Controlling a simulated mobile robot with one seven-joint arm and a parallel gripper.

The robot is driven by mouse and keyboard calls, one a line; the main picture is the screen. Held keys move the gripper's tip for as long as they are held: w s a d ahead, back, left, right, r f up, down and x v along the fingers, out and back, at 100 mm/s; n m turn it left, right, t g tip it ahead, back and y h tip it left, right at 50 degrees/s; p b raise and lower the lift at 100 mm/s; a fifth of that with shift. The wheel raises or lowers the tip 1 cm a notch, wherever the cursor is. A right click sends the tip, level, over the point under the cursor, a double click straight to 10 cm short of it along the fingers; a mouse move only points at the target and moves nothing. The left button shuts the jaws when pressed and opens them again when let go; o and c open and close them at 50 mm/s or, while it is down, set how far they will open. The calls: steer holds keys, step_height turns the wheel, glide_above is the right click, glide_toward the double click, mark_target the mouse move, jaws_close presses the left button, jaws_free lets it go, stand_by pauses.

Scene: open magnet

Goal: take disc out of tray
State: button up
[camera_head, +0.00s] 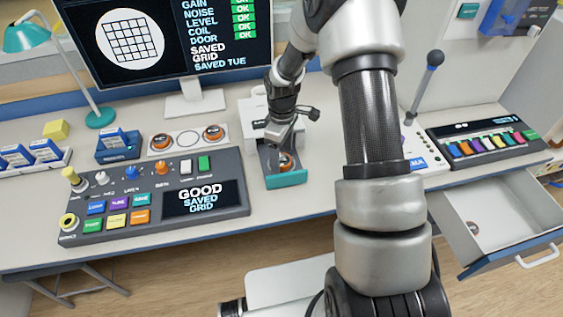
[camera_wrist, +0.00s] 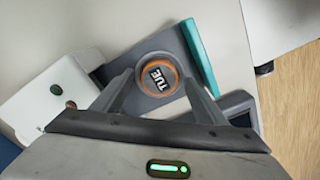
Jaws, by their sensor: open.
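The disc (camera_wrist: 157,75), dark with an orange ring and the label "TUE", lies in the tray. It also shows in the head view (camera_head: 287,162), partly covered by my gripper. The tray (camera_head: 286,181) is grey with a teal front and sticks out of a white box on the desk; its teal front also shows in the wrist view (camera_wrist: 201,58). My gripper (camera_wrist: 160,86) is open above the tray, with one finger on each side of the disc. I cannot tell whether the fingers touch it.
A white holder (camera_head: 187,141) with two similar discs stands left of the tray. A button console (camera_head: 160,195) lies in front of it. A lever (camera_head: 424,85) and keypad (camera_head: 485,143) are at right. An open drawer (camera_head: 505,238) at lower right holds a small round item.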

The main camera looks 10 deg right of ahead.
steer(key=shift+f, duration=0.45)
steer(key=shift+r, duration=0.1)
steer(key=c, duration=1.2)
